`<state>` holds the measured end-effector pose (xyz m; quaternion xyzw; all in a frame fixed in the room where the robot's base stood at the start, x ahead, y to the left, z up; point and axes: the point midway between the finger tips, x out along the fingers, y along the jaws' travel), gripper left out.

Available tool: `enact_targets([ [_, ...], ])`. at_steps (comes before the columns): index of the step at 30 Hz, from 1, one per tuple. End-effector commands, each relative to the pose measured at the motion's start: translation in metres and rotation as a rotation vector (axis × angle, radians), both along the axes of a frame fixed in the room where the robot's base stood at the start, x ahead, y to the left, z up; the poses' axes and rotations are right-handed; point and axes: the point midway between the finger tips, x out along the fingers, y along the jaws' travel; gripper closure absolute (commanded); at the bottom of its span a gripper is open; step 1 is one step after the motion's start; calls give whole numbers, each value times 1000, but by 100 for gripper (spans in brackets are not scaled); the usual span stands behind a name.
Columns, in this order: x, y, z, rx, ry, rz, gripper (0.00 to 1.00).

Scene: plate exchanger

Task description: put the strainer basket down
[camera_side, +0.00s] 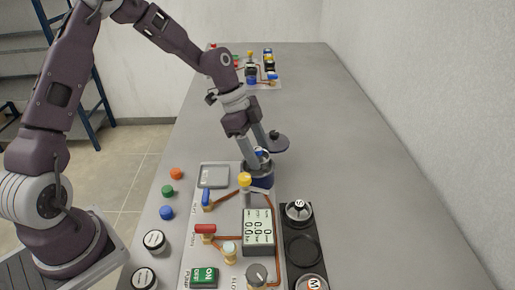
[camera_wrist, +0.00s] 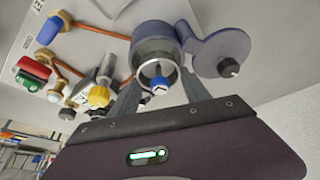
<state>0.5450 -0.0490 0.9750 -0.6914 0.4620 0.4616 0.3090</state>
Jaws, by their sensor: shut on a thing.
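My gripper (camera_side: 258,155) points down over the dark blue strainer housing (camera_side: 258,179), with its fingers shut on the blue-topped strainer basket (camera_side: 259,152). In the wrist view the blue top of the basket (camera_wrist: 160,86) shows between the fingertips, in front of the housing's open round mouth. The housing (camera_wrist: 152,38) has its lid (camera_wrist: 215,50) swung aside, with a black knob on it. The lid also shows in the side view (camera_side: 275,146). Most of the basket is hidden by the fingers and housing, so I cannot tell how deep it sits.
A shallow grey tray (camera_side: 214,176) lies left of the housing. Valves, pipes and a display (camera_side: 258,230) stand in front. A black rack (camera_side: 303,266) at right holds round parts. Coloured buttons (camera_side: 167,190) line the left edge. The table right of the housing is clear.

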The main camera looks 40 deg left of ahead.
Motion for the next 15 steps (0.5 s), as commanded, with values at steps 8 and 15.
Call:
enact_targets([
  [8, 0, 0, -5, 0, 1, 0, 37],
  [15, 0, 0, -5, 0, 1, 0, 23],
])
